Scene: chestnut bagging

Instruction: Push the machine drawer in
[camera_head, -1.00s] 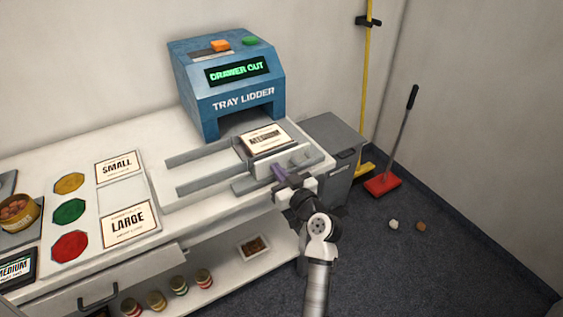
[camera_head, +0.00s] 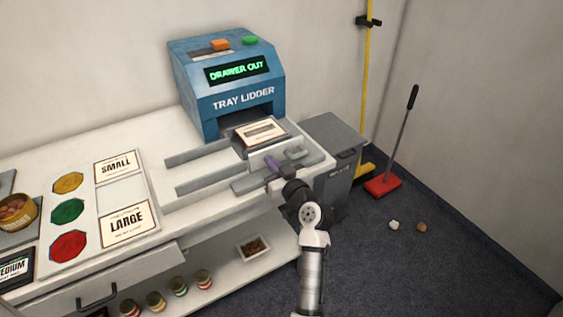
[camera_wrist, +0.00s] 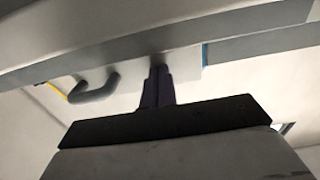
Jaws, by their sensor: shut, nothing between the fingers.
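The blue tray lidder (camera_head: 230,85) stands on the worktop, and its display reads DRAWER OUT. Its drawer (camera_head: 258,163) sticks out of the machine's opening towards me, with a labelled tray (camera_head: 260,134) in it. A grey handle (camera_head: 296,153) is on the drawer front. My gripper (camera_head: 271,163) is at the drawer front, left of the handle, with its purple fingers together and empty. In the wrist view the shut fingers (camera_wrist: 158,85) meet the pale drawer front (camera_wrist: 187,72), seemingly touching it, and the handle (camera_wrist: 95,88) is to their left.
Grey rails (camera_head: 205,180) lie on the worktop left of the drawer. A grey bin (camera_head: 342,150) stands at the worktop's right end. A red dustpan (camera_head: 383,186) and two small lumps are on the floor at right. SMALL and LARGE signs are at left.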

